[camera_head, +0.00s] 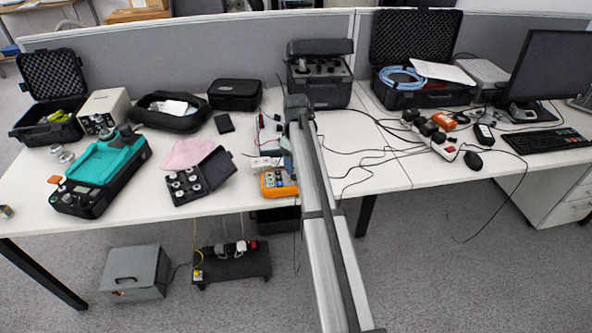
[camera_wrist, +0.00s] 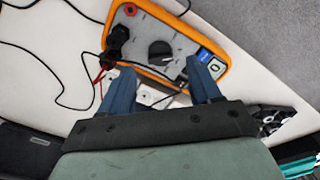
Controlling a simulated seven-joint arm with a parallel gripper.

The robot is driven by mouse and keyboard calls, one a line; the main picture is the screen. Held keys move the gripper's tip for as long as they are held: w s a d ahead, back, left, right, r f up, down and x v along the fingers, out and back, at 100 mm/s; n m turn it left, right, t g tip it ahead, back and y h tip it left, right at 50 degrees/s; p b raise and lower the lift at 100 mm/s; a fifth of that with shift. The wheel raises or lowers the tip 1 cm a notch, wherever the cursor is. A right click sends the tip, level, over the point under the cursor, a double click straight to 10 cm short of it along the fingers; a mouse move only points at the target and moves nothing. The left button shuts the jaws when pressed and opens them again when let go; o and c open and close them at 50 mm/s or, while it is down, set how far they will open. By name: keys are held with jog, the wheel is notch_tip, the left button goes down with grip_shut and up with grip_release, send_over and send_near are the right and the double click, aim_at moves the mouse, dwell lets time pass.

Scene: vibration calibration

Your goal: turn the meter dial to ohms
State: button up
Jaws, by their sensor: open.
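The meter, an orange-cased multimeter with a grey face, lies on the white table below my arm in the head view (camera_head: 270,190). In the wrist view, its orange rim (camera_wrist: 190,32) surrounds the grey face. The black round dial (camera_wrist: 161,51) is near the middle of that face; its setting is too small to read. My gripper (camera_wrist: 162,78) is open with blue fingers, pointing at the meter. The dial shows beyond and between the fingertips, with nothing held. Contact with the meter cannot be told. In the head view, my arm hides most of the gripper and part of the meter.
Black and red leads (camera_wrist: 103,68) cross the meter's left side in the wrist view. An open black case of weights (camera_head: 190,185) lies left of the meter in the head view. A power strip (camera_head: 432,138) and cables are to the right. The front table right of my arm is mostly clear.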

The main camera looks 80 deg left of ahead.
jog(key=shift+f, duration=2.25)
jog(key=c, duration=1)
jog(key=shift+c, duration=0.2)
jog(key=shift+m, duration=0.4)
jog(key=m, duration=0.3)
jog(key=shift+s+m, duration=0.1)
jog(key=shift+m, duration=1.9)
